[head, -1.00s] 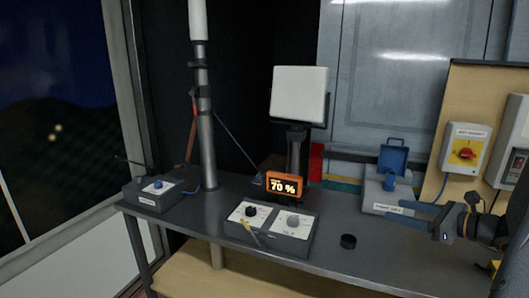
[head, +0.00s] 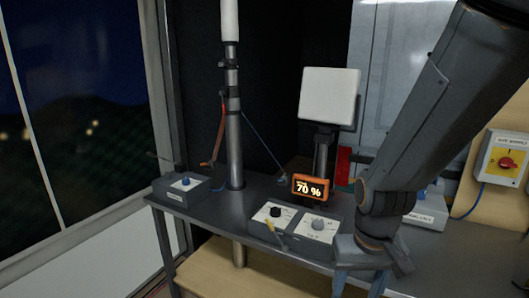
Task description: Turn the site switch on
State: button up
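A yellow-faced switch box with a red rotary knob (head: 507,164) is on the wooden panel at the right edge. Its label is too small to read surely, and I cannot tell the knob's setting. My gripper (head: 358,283) points down in front of the bench at the bottom of the view. Its two blue fingers are apart with nothing seen between them, and their tips run close to the picture's lower edge. It is well to the left of the switch box and apart from it.
The bench (head: 215,208) bears a box with a blue knob (head: 184,184), a two-knob control box (head: 296,225) and an orange display (head: 311,188) reading 70 %.

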aim_at(506, 163)
jog(key=z, duration=0.95)
jog(key=i, duration=0.65)
jog(key=z, duration=0.1)
